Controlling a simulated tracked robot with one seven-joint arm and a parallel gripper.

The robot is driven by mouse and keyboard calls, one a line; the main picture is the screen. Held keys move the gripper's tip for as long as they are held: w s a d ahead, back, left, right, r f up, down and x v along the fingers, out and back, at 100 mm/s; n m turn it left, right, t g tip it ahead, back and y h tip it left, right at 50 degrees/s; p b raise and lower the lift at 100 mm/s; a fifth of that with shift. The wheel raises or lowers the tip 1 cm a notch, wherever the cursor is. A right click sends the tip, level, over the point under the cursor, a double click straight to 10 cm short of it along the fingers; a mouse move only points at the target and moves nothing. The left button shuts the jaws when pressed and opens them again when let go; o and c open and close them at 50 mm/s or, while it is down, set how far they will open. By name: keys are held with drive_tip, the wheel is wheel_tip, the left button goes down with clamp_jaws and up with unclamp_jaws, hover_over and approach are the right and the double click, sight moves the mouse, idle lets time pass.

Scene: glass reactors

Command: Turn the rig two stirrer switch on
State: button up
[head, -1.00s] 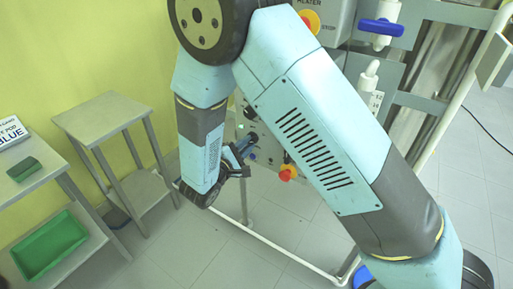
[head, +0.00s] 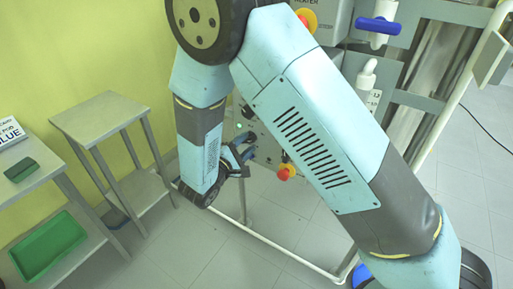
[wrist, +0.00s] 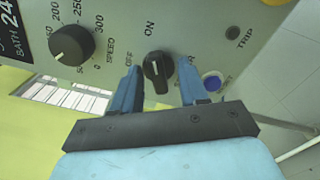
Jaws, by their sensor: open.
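In the wrist view a black rotary switch (wrist: 158,72) sits on a grey panel, with ON printed above it and OFF to its left. Its ridge runs roughly up and down in the picture; I cannot tell for sure which mark it points to. My gripper (wrist: 160,78) is open, with one blue finger on each side of the switch. I cannot tell whether either finger touches it. In the head view my gripper (head: 238,158) is at the lower part of the panel (head: 262,150), and my arm hides much of that panel. No rig number is readable.
A black speed knob (wrist: 72,44) is left of the switch, and a blue button (wrist: 211,82) is close to the right finger. A TRIP lamp (wrist: 232,32) is further right. A red emergency knob (head: 286,172) sticks out near my gripper. A side table (head: 98,120) stands left.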

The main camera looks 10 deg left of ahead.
drive_tip(key=v, duration=1.3)
drive_tip(key=shift+s, duration=0.35)
